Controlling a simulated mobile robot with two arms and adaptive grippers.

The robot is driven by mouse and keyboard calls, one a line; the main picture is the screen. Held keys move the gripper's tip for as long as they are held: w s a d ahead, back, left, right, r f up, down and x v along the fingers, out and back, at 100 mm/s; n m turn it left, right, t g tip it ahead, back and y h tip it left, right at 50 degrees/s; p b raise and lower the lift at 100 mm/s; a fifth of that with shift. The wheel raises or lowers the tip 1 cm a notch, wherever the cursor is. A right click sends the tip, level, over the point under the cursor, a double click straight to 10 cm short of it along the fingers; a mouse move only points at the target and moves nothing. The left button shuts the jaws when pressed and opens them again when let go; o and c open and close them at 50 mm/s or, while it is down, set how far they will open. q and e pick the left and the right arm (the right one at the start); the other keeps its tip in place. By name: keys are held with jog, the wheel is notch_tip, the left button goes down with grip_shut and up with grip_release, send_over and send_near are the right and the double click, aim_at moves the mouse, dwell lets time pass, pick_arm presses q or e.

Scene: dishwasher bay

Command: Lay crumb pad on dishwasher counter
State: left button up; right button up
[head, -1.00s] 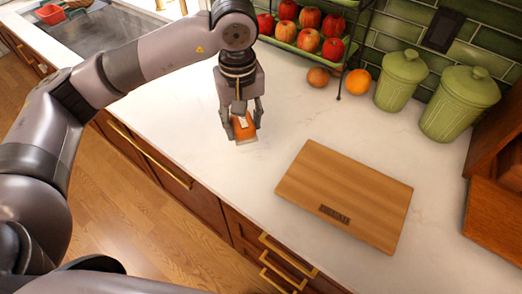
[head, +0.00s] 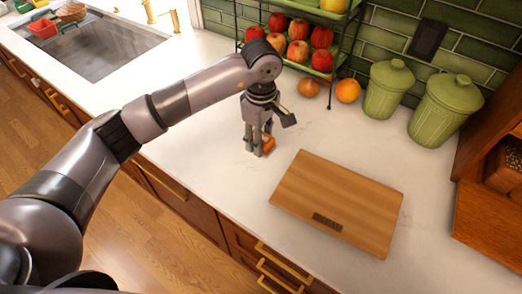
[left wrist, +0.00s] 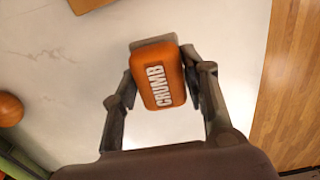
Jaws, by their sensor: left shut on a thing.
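The crumb pad (left wrist: 160,75) is a small orange block with white CRUMB lettering in the left wrist view. It sits between the two fingers of my left gripper (left wrist: 163,72), which is shut on it. In the head view the pad (head: 268,143) is partly hidden by the fingers of my left gripper (head: 264,149). The gripper points down, low over the white dishwasher counter (head: 195,140), left of the wooden board. I cannot tell whether the pad touches the counter. My right gripper is not in view.
A wooden cutting board (head: 337,203) lies to the right of the gripper. A fruit rack (head: 300,40), an onion (head: 309,88), an orange (head: 347,90) and green canisters (head: 445,107) stand behind. A sink (head: 95,48) is at far left. Counter left of the gripper is clear.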

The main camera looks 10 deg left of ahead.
aim_at(261, 164)
pick_arm(q)
notch_tip(261, 164, down, 3)
jog(key=shift+f, duration=0.1)
notch_tip(261, 164, down, 4)
jog(key=shift+f+p, duration=0.1)
jog(key=shift+p, duration=0.75)
jog(key=shift+f, duration=0.1)
jog(key=o, duration=1)
jog(key=shift+r, duration=0.25)
notch_tip(261, 164, up, 10)
jog(key=b, duration=0.4)
jog(key=shift+w+r, duration=0.1)
jog(key=shift+r, duration=0.85)
